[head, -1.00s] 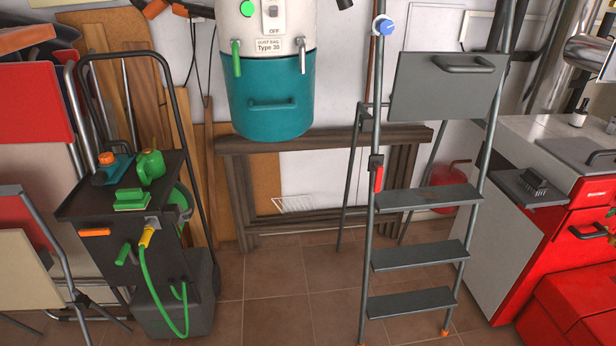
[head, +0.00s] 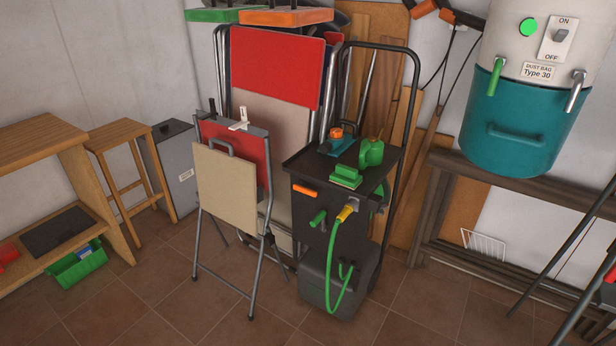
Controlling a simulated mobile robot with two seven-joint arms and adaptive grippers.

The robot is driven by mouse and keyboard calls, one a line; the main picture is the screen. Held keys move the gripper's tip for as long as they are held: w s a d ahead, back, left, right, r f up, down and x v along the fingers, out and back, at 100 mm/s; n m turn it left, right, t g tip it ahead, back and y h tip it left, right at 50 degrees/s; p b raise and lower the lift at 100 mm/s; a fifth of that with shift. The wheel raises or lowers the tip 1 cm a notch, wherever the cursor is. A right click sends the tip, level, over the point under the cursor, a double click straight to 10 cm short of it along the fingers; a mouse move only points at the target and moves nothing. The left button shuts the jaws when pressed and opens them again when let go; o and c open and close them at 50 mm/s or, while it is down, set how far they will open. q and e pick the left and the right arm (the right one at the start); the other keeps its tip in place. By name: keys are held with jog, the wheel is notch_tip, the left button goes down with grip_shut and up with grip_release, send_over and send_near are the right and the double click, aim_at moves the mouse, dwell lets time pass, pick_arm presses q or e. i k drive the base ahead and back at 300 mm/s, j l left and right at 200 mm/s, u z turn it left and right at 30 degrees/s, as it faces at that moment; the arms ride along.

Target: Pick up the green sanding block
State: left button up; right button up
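The green sanding block (head: 346,176) lies on the top of a dark trolley (head: 318,166), near its front edge. A green watering-can-like container (head: 371,152) stands behind it to the right. A teal tool with an orange knob (head: 336,140) sits behind it on the same top. Neither of my grippers shows in the head view.
A folding chair or stand (head: 226,186) stands just left of the trolley. A green hose (head: 339,270) hangs down the trolley's front. A wooden bench (head: 40,150) and stool (head: 125,135) are further left. Tiled floor (head: 420,315) in front is clear.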

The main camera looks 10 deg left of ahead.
aim_at(345, 176)
jog(key=i+j+z, duration=0.2)
jog(key=z, duration=0.2)
jog(key=i+j+z, duration=0.15)
jog(key=j+z, duration=0.3)
jog(key=i+j+z, duration=0.1)
jog(key=j+z, duration=0.3)
jog(key=l, duration=0.15)
